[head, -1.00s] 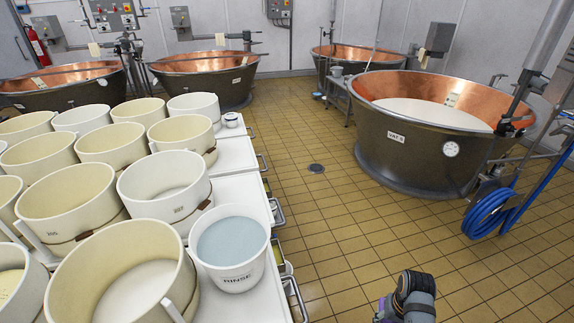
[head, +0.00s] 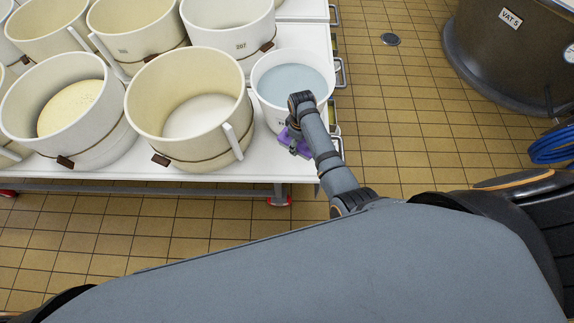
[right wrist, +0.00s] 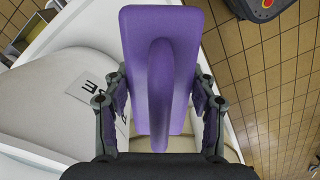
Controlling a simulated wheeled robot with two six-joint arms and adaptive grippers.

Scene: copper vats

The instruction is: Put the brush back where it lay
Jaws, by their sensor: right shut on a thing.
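The purple brush (right wrist: 160,75) is between the fingers of my right gripper (right wrist: 160,98), which is shut on its ridged handle. In the head view the brush (head: 285,139) shows as a small purple patch, partly hidden by my right gripper (head: 297,145). Both are at the near right corner of the white table (head: 222,173), just in front of the rinse bucket (head: 268,110) with its pale blue water. I cannot tell whether the brush touches the table or the bucket. My left gripper is out of view.
A cream tub (head: 185,110) stands just left of the rinse bucket, with several more tubs behind and left. Vat 5 (head: 510,50) and a blue hose (head: 553,148) are at the right. The tiled floor (head: 400,120) between table and vat is clear, with a drain (head: 390,40).

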